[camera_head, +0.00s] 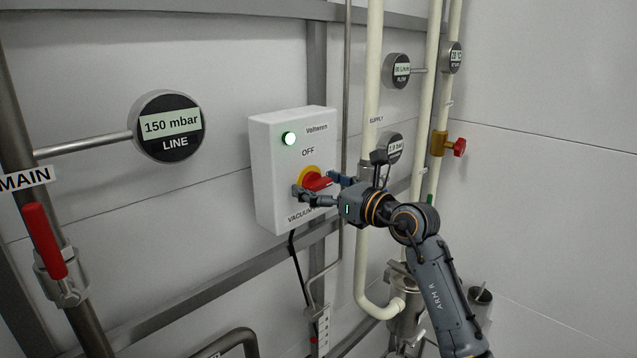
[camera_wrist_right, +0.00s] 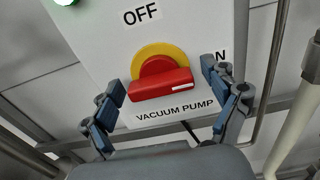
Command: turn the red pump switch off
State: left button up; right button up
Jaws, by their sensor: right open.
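The red pump switch (camera_head: 316,181) is a red handle on a yellow round plate, on the front of a white box (camera_head: 279,140). In the right wrist view the red handle (camera_wrist_right: 161,84) lies about level, with a white mark at its right end, toward a label of which only an N shows. The OFF label (camera_wrist_right: 142,14) is above it. A lamp (camera_head: 289,139) on the box glows pale green. My right gripper (camera_head: 318,187) is open, one finger on each side of the handle. I cannot tell whether the fingers touch it. My left gripper is not in view.
Cream pipes (camera_head: 368,100) with gauges run upright just right of the box. A red-handled valve (camera_head: 459,147) is further right. A MAIN pipe with a red lever (camera_head: 44,240) and a round LINE gauge (camera_head: 169,126) are at left. A black cable (camera_head: 297,262) hangs below the box.

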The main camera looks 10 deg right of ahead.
jog(key=c, duration=1.2)
jog(key=shift+o, duration=0.2)
